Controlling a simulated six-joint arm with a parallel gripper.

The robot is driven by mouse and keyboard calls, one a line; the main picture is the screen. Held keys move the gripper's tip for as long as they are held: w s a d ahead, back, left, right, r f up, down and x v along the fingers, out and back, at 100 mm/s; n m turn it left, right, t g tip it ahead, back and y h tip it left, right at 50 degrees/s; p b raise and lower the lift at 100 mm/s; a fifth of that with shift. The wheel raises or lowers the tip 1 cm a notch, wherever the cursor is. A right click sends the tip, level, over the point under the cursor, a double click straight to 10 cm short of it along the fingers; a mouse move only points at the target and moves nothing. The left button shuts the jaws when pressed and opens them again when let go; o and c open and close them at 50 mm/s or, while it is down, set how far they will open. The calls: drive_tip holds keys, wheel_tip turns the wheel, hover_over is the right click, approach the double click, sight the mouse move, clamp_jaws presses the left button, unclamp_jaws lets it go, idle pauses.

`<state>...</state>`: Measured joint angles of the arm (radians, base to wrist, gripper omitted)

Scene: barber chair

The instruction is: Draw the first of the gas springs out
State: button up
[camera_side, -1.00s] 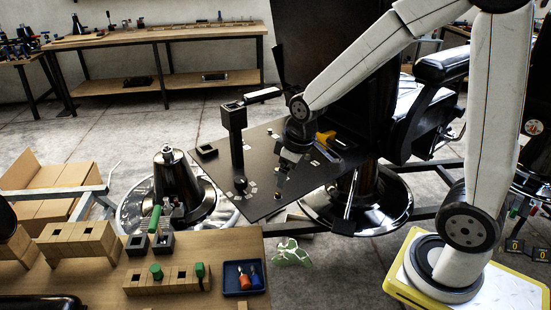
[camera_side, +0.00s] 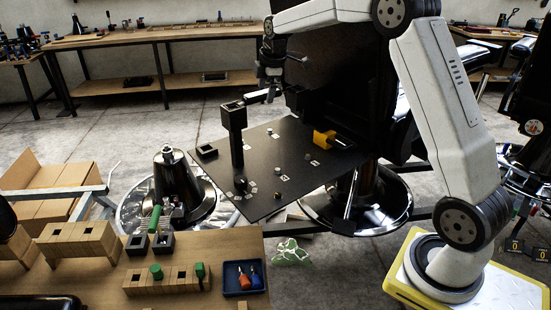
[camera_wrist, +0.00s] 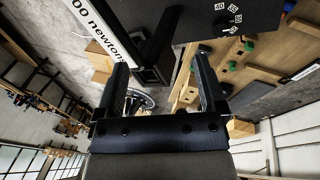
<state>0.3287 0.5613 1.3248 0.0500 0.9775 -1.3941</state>
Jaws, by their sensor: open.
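I cannot tell for sure which objects are the gas springs. A green-handled piece (camera_side: 155,217) stands at the black square sockets on the wooden bench, and green-topped pieces (camera_side: 156,271) sit in a wooden block (camera_side: 178,284) in front. My gripper (camera_side: 270,88) is raised over the black board, near the white-topped bar beside the black post (camera_side: 234,130). In the wrist view my gripper (camera_wrist: 160,75) is open and empty. The post's square open end (camera_wrist: 152,74) shows beyond the gap between the fingers, along with a white strip lettered "newtons" (camera_wrist: 98,25).
The black board (camera_side: 300,180) carries small pegs, number labels and a yellow piece (camera_side: 323,138). The dark chair back (camera_side: 345,90) stands close to my arm. A blue tray (camera_side: 243,278) with red and blue items lies on the wooden bench (camera_side: 110,280).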

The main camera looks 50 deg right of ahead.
drive_tip(key=w+d+r+n, duration=0.2)
drive_tip(key=d+r+n, duration=0.1)
drive_tip(key=d, duration=0.3)
drive_tip(key=shift+w+d, duration=0.3)
drive_tip(key=shift+w, duration=0.05)
drive_tip(key=shift+x, duration=3.85)
drive_tip(key=shift+c, duration=0.2)
clamp_jaws()
drive_tip(key=shift+r, duration=0.15)
drive_tip(key=shift+r, duration=1.65)
drive_tip(key=shift+r, duration=0.15)
